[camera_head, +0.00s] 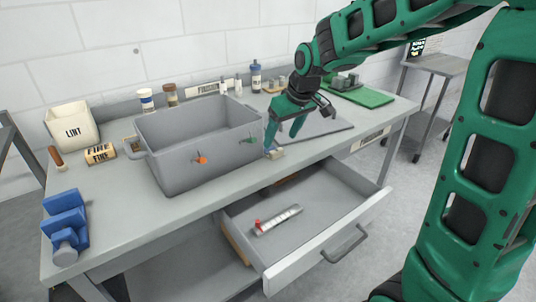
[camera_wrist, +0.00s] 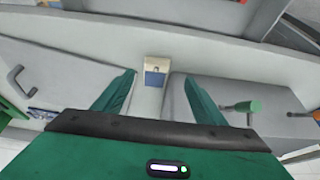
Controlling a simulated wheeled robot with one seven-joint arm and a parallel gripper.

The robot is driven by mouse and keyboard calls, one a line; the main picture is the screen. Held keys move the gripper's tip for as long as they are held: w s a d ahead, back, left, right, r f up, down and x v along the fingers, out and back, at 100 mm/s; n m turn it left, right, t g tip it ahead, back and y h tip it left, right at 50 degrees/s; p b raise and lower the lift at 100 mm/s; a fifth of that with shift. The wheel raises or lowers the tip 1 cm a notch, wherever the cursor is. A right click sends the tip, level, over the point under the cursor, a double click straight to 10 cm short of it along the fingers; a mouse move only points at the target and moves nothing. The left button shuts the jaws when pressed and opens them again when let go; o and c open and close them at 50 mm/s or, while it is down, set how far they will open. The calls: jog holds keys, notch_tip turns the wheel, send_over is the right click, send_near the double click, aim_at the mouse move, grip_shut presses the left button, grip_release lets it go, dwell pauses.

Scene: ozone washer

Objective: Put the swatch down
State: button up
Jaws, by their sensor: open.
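A small swatch, beige with a blue patch, lies on the bench near its front edge in the head view (camera_head: 276,154). It also shows in the wrist view (camera_wrist: 156,73), between the grey bin and the flat grey panel. My gripper (camera_head: 283,139) is just above and behind it, pointing down. In the wrist view my gripper (camera_wrist: 160,80) has its two green fingers spread apart, one on each side of the swatch, with a gap to both. The jaws are open, and nothing is seen held in them. I cannot tell the exact height of the fingertips above the bench.
The grey bin (camera_head: 180,160) with green and orange valves stands close left of my gripper. The flat grey panel (camera_head: 325,128) lies to the right. An open drawer (camera_head: 330,205) juts out below, holding a tube (camera_head: 278,220). Bottles and a green mat (camera_head: 368,96) are at the back.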

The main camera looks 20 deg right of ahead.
aim_at(278, 152)
jog(key=shift+s+d+x, duration=0.1)
jog(key=shift+d+x, duration=0.05)
jog(key=shift+x, duration=1)
jog(key=shift+s+d+x, duration=0.1)
jog(key=shift+x, duration=1)
jog(key=shift+s+d+x, duration=0.1)
jog(key=shift+d+x, duration=0.05)
jog(key=shift+x, duration=1)
jog(key=shift+f, duration=0.15)
jog(key=c, duration=1.2)
notch_tip(278, 152, up, 18)
jog(key=shift+r, duration=0.1)
